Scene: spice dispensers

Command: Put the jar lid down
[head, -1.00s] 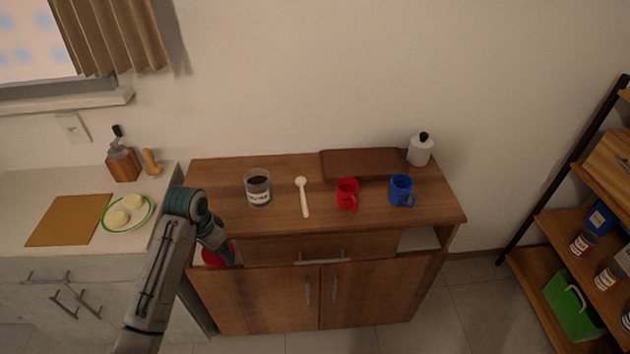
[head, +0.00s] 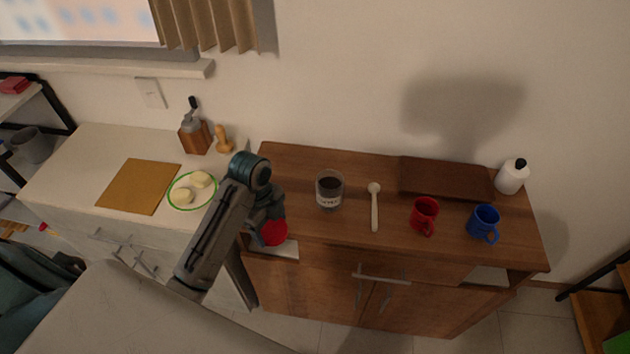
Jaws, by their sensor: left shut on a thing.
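My left gripper (head: 266,222) is shut on a red jar lid (head: 275,232), partly hidden by the gripper. The lid is at the left front corner of the wooden cabinet (head: 300,165); I cannot tell whether it touches the top. The glass jar (head: 330,190) stands upright on the cabinet top, uncovered, with dark contents and a pale label. It is up and to the right of the lid, apart from it. My right gripper is not in view.
A white spoon (head: 375,205), red mug (head: 424,215), blue mug (head: 484,222), brown tray (head: 445,178) and white bottle (head: 512,176) are on the cabinet. On the left counter are a cutting board (head: 138,187), a green-rimmed plate (head: 206,203) and a grinder (head: 194,135).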

